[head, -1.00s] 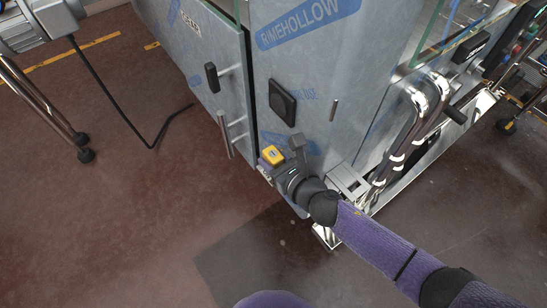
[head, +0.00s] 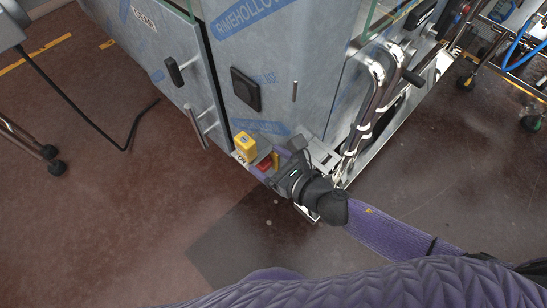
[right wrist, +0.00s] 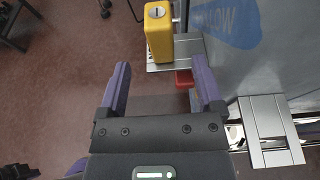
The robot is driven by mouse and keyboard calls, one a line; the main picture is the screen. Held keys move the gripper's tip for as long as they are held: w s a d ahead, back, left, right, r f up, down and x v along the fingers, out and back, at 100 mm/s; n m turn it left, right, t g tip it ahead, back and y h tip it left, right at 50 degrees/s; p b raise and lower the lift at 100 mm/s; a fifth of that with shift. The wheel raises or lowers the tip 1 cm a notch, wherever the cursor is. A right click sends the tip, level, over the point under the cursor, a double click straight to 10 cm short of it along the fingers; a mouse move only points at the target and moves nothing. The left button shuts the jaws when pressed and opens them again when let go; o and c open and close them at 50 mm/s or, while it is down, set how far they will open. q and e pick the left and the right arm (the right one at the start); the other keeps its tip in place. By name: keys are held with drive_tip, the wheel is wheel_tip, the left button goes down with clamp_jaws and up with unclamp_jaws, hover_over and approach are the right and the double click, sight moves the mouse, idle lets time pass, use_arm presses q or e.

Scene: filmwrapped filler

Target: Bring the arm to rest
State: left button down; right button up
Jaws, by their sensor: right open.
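My right gripper (head: 268,158) is low at the front corner of a grey metal cabinet. It is open and nothing shows held in it. In the right wrist view the two purple fingers (right wrist: 161,66) stand wide apart. A yellow box (head: 246,145) with a slot on top sits on a metal bracket just beyond the fingertips; it also shows in the right wrist view (right wrist: 159,35). It looks apart from the fingers. A small red part (right wrist: 184,79) shows near the right finger. My left gripper is not in view.
The cabinet (head: 255,70) with film-wrapped panels and bar handles stands close ahead. Chrome pipes (head: 372,105) run beside it on the right. A wheeled cart (head: 510,70) is far right. A black cable (head: 85,115) lies on the left floor. The near floor (head: 120,230) is clear.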

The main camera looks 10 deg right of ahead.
drive_tip(key=s+d+f+m+g+h, duration=0.2)
drive_tip(key=s+d+f+m+h, duration=0.3)
drive_tip(key=f+m, duration=0.45)
drive_tip(key=s+d+f+m+g+h, duration=0.2)
drive_tip(key=s+d+f+m, duration=0.3)
drive_tip(key=d+f+m, duration=0.45)
drive_tip(key=s+d+f+m+g+h, duration=0.1)
drive_tip(key=s+f+m+g, duration=0.3)
drive_tip(key=s+m, duration=0.6)
drive_tip(key=s+d+f+m+g+h, duration=0.1)
drive_tip(key=s+f+m+g, duration=0.2)
drive_tip(key=s+m, duration=0.8)
drive_tip(key=s+g, duration=0.1)
drive_tip(key=s, duration=0.5)
drive_tip(key=shift+f+m, duration=0.3)
drive_tip(key=shift+f, duration=0.05)
drive_tip(key=shift+s, duration=0.1)
